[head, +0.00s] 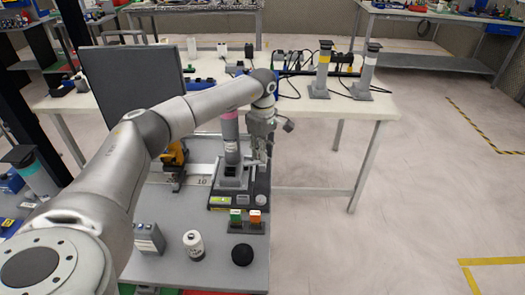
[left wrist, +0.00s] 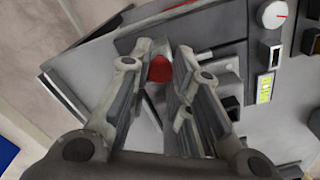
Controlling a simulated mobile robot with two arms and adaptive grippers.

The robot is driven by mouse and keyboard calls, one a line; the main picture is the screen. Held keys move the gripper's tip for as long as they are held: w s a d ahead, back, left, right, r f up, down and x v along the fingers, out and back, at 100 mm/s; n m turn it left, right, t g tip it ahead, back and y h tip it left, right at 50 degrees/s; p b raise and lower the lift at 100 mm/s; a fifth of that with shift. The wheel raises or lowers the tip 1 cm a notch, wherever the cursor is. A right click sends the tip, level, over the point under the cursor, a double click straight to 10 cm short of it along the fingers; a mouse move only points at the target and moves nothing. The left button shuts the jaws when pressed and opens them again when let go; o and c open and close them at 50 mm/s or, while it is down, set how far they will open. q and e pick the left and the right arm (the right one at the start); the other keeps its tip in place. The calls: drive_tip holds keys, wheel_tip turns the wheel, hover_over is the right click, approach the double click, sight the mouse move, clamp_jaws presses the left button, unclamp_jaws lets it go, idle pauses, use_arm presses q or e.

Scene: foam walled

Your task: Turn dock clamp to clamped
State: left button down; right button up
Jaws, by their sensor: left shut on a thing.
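The dock (head: 261,188) is a dark-edged grey unit on the grey bench, with a grey pink-banded cylinder (head: 230,133) upright in it. My left gripper (head: 259,163) points down at the dock's right side, beside the cylinder. In the left wrist view, its two fingers (left wrist: 167,52) close around a red part (left wrist: 160,69), which seems to be the dock clamp's handle. The fingers hide most of it, so the clamp's setting cannot be read. The dock panel also shows a lit yellow-green display (left wrist: 264,89) and a white dial (left wrist: 271,14). My right gripper is out of view.
A box with green and orange buttons (head: 246,228), a white canister (head: 193,244), a black round knob (head: 242,255) and a grey box (head: 149,238) stand on the near bench. A yellow tool (head: 173,156) is left of the dock. A white table (head: 345,108) stands behind.

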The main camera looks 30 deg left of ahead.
use_arm(q)
drive_tip(key=c, duration=1.3)
unclamp_jaws()
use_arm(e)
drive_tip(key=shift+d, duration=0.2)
use_arm(q)
drive_tip(key=shift+r, duration=0.1)
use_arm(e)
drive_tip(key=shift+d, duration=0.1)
use_arm(q)
wheel_tip(320, 180, up, 12)
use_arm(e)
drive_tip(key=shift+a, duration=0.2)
